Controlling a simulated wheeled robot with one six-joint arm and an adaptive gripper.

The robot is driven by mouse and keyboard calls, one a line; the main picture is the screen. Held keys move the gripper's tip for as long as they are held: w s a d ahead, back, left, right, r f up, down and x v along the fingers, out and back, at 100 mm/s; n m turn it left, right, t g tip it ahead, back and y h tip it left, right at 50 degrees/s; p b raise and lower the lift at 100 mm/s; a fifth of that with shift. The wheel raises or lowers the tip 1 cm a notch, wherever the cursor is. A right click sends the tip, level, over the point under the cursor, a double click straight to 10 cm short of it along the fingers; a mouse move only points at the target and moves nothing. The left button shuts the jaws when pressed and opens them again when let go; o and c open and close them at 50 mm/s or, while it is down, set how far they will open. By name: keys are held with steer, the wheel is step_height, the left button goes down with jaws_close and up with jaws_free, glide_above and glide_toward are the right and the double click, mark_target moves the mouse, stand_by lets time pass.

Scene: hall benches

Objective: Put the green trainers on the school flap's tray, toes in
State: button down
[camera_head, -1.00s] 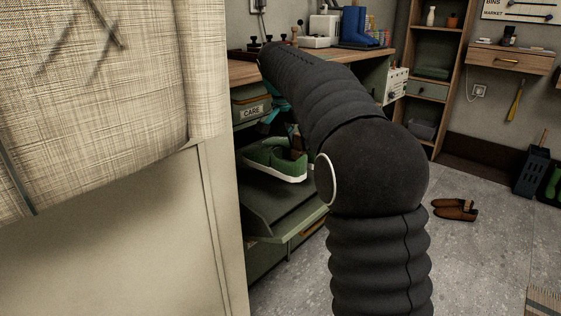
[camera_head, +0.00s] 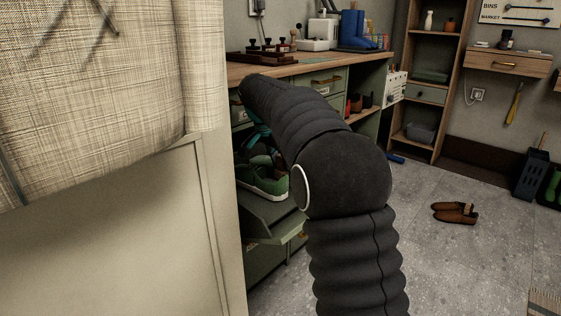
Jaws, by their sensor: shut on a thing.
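The green trainers (camera_head: 268,184), with white soles, show at left centre, just above a dark green fold-down flap tray (camera_head: 270,217). I cannot tell whether the soles touch the tray or hang just over it. Both shoes are not clearly separable. My gripper (camera_head: 263,158), with teal parts, is over the trainers and shut on them. My arm and the pale panel on the left hide part of the gripper, the shoes and the flap's left end. Which flap this is cannot be read here.
A pale cabinet side with woven cloth (camera_head: 110,90) blocks the left. A wooden bench top (camera_head: 300,68) runs above the flap, carrying stamps and blue boots (camera_head: 352,30). Brown shoes (camera_head: 455,212) lie on the open grey floor at right.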

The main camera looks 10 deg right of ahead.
steer(key=c, duration=0.8)
jaws_free()
steer(key=p+v, duration=0.2)
steer(key=v, duration=1)
steer(key=shift+p, duration=0.4)
steer(key=shift+s, duration=0.1)
